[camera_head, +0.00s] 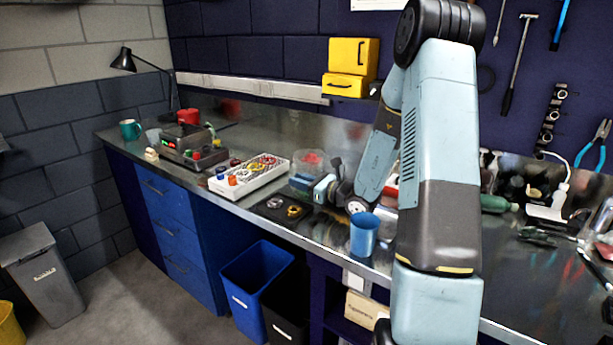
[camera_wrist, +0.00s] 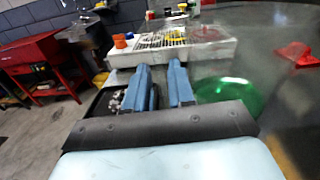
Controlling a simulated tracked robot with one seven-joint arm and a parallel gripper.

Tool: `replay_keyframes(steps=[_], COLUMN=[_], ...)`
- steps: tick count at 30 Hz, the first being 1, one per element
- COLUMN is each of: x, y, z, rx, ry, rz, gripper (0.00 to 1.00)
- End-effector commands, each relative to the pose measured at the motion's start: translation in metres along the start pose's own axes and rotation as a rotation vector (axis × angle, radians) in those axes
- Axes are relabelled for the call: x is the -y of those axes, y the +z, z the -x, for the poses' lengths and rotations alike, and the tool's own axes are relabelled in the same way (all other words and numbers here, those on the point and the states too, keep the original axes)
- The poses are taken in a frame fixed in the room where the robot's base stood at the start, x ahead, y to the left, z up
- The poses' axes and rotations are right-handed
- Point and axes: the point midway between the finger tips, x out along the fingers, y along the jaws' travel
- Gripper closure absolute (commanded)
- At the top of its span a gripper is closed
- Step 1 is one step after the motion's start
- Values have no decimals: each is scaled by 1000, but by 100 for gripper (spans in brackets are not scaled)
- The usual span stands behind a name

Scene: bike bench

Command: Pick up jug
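A blue cup-shaped vessel (camera_head: 363,234) stands upright near the bench's front edge in the head view, beside my arm; it looks most like the jug, but no handle is clear. A teal mug (camera_head: 130,129) stands at the bench's far left end. My gripper (camera_head: 309,184) is over the bench, left of and beyond the blue vessel. In the wrist view its two blue fingers (camera_wrist: 160,70) are apart with nothing between them, pointing towards the white parts tray. The blue vessel cannot be made out in the wrist view.
The white parts tray (camera_head: 249,176) and a dark mat (camera_head: 268,208) lie around my gripper. A green round object (camera_wrist: 226,92) lies right of the fingers. A blue bin (camera_head: 254,282) stands below the bench. Tools and bottles crowd the bench's right side.

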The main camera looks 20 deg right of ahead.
Motion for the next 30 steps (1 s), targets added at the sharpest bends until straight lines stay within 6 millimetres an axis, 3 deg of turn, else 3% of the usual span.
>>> replay_keyframes(steps=[7, 13, 21, 30], x=[0, 0, 0, 0], y=[-1, 0, 0, 0], z=[-27, -28, -28, -28], rx=[0, 0, 0, 0], ry=[2, 1, 1, 1], rz=[-1, -1, -1, -1], gripper=[77, 77, 100, 100])
